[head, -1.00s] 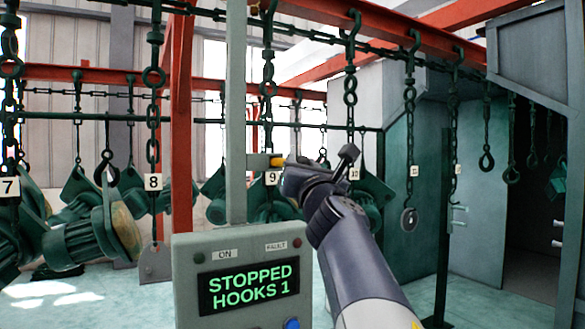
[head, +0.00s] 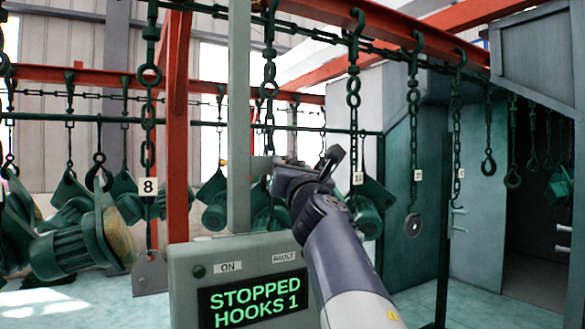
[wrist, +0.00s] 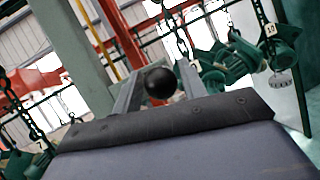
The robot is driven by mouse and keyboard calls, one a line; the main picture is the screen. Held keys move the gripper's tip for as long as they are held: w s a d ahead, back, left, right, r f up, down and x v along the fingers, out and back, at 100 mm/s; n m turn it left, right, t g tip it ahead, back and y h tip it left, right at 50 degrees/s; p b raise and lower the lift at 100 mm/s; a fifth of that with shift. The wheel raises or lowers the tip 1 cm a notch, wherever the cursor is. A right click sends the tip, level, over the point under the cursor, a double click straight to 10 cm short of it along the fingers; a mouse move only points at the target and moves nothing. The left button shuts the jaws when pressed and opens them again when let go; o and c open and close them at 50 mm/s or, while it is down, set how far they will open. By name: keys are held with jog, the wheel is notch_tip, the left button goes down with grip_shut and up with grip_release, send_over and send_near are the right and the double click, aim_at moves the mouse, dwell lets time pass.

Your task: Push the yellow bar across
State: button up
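The yellow bar does not show clearly in the head view; my gripper covers the spot beside the grey post (head: 239,115) where yellow showed earlier. My gripper (head: 296,168) is at the right side of this post, above the control box (head: 205,275). In the wrist view, its two grey fingers (wrist: 160,92) stand apart, with a round black knob (wrist: 160,82) showing between them. I cannot tell whether they touch the knob. A thin yellow strip (wrist: 95,38) runs beside the post in the wrist view; I cannot tell whether it is the bar.
The control box display (head: 254,302) reads "STOPPED HOOKS 1". Chains with hooks hang from the red overhead rail (head: 400,32), some carrying green motor-like parts (head: 75,245). A tag "8" (head: 148,187) hangs left of the post. Open floor (head: 480,300) lies at the right.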

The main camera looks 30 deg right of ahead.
jog(key=shift+o, duration=1)
jog(key=b+v, duration=0.2)
jog(key=v, duration=0.9)
jog(key=shift+w+r, duration=0.1)
jog(key=shift+w, duration=0.05)
jog(key=p+x, duration=0.2)
jog(key=x, duration=0.8)
jog(key=shift+w+d+r, duration=0.1)
jog(key=shift+w+d, duration=0.05)
jog(key=shift+w, duration=0.15)
jog(key=shift+s, duration=0.3)
jog(key=shift+w, duration=0.1)
